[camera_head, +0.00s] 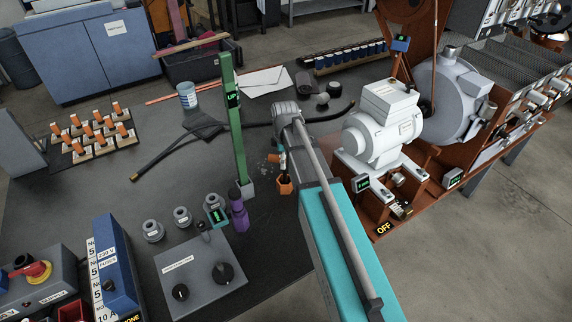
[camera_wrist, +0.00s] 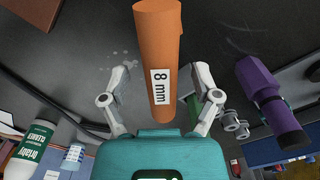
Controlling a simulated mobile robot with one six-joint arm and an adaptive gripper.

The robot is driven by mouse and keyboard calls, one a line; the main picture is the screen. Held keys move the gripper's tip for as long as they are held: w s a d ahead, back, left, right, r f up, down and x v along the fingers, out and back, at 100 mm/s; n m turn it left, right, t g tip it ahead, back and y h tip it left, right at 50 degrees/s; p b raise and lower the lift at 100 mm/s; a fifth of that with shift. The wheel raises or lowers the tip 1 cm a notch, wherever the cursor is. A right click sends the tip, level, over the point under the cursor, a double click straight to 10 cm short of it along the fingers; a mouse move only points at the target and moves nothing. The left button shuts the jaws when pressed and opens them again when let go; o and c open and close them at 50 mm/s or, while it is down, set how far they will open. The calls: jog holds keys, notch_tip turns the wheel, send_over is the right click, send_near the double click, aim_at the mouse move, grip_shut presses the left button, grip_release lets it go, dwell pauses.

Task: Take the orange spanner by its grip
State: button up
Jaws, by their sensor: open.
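The orange spanner's thick round grip, marked "8 mm" (camera_wrist: 160,45), stands large in the middle of the wrist view. Its lower end reaches down to the teal body of my gripper in the picture. My gripper (camera_wrist: 161,72) is open, with one grey finger on each side of the grip and a visible gap on both sides. I cannot tell how deep the grip lies between the fingers. In the head view a small orange part of the spanner (camera_head: 285,187) shows beside my arm, left of the teal link. My gripper (camera_head: 281,160) is partly hidden there.
A purple-bodied tool (camera_head: 239,212) stands close by on the left, beside the green post (camera_head: 233,125); it shows at the right of the wrist view (camera_wrist: 268,90). A grey control box (camera_head: 200,272) is in front. The white-grey motor (camera_head: 380,130) stands to the right.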

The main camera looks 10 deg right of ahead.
grip_shut()
dwell(0.5)
jog(key=shift+r, duration=0.15)
